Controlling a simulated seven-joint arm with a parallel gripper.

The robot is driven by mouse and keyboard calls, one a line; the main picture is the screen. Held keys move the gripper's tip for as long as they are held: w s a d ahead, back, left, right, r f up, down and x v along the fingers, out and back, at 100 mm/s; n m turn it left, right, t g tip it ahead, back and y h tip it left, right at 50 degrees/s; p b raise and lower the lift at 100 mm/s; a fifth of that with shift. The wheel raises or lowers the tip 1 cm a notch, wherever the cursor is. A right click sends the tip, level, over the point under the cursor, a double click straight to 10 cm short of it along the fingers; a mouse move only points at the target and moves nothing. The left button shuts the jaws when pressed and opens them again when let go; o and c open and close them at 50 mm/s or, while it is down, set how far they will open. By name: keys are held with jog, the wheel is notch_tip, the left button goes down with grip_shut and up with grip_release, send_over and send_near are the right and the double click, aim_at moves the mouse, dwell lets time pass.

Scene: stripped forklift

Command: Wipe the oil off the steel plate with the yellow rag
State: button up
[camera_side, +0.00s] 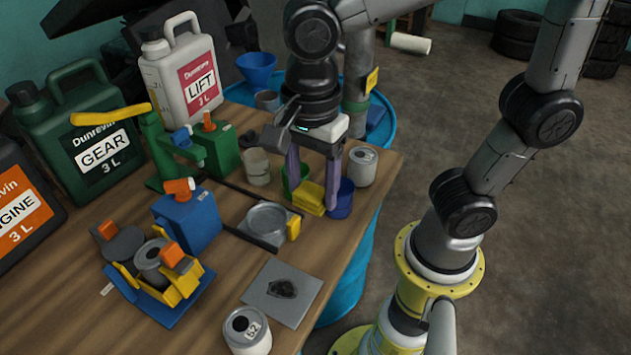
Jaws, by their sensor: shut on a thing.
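The steel plate (302,312) is a flat grey square near the front edge of the wooden table. A dark oil patch (283,288) lies on its middle. My gripper (312,188) points down over the right rear part of the table, behind the plate and apart from it. Its two purple fingers are shut on the yellow rag (309,199), a small folded block low between them. I cannot tell whether the rag touches the table.
A green cup (296,178) and a blue cup (342,199) stand close by the fingers. A grey tin (362,166) is right of them. A round dish (266,221) on a square base lies between rag and plate. A can (247,332) stands beside the plate.

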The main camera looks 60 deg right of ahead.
aim_at(298, 299)
jog(key=s+a+f, duration=0.3)
jog(key=a+f, duration=0.2)
jog(key=a, duration=0.4)
jog(key=shift+n, duration=0.3)
jog(key=shift+w+d+f, duration=0.1)
jog(key=shift+w+f, duration=0.05)
jog(key=shift+f, duration=1.75)
jog(key=shift+w+f, duration=0.1)
jog(key=shift+f, duration=1.75)
jog(key=shift+w+f, duration=0.2)
jog(key=shift+w, duration=0.55)
jog(key=shift+c, duration=1.3)
jog(key=shift+w, duration=2.55)
grip_shut()
jog(key=shift+s, duration=3.15)
jog(key=shift+s+r, duration=0.15)
jog(key=shift+r, duration=0.05)
notch_tip(298, 299, up, 8)
